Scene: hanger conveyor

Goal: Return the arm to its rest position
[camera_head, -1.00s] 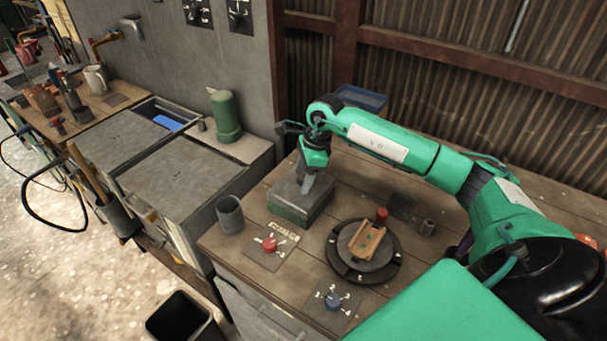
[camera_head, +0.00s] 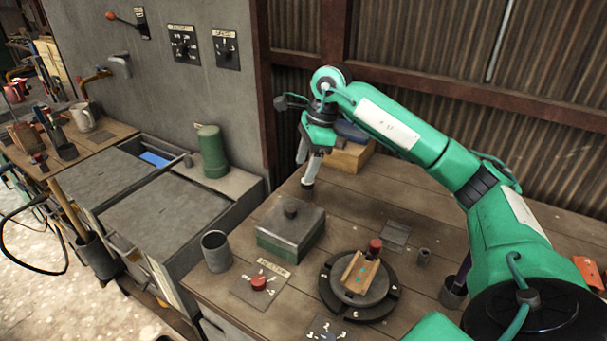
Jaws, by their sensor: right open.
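My right arm is green and comes in from the right, reaching over the wooden workbench (camera_head: 400,210). My right gripper (camera_head: 305,188) hangs from its wrist, points down and is open, with nothing seen between its fingers. It is above the bench, behind and above a green-grey metal box (camera_head: 290,236) with a dark round knob on its lid. The gripper looks apart from the box. My left gripper is out of view.
A round dark turntable (camera_head: 361,293) holds a wooden piece (camera_head: 360,271). A red knob (camera_head: 259,283), a grey cup (camera_head: 216,252) and a wooden block (camera_head: 351,155) are on the bench. A green canister (camera_head: 212,152) stands left. Corrugated wall is behind.

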